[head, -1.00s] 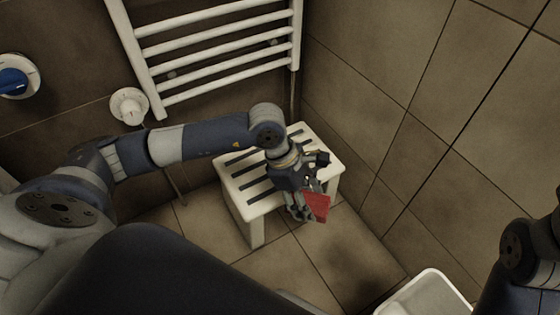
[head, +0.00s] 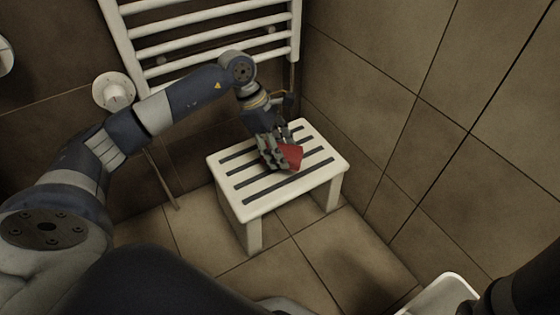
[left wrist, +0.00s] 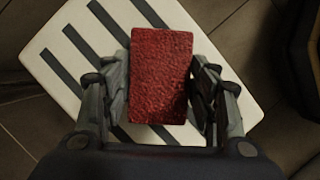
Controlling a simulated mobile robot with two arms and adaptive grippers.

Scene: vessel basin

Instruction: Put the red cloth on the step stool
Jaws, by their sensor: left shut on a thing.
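The red cloth (head: 292,155) is a small red block-like piece with a rough surface. My left gripper (head: 278,163) is shut on it, over the top of the step stool. In the left wrist view the cloth (left wrist: 160,75) sits between the two fingers of the left gripper (left wrist: 160,95). The step stool (head: 232,198) is white with dark strips across its top, and its slatted top also fills much of the left wrist view (left wrist: 52,82). I cannot tell whether the cloth touches the stool top. My right gripper is not in view.
A white towel radiator (head: 205,38) hangs on the wall behind the stool, with a round white valve (head: 114,92) at its lower left. Tiled walls stand close behind and to the right. A white basin (head: 440,292) is at the lower right. The floor before the stool is clear.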

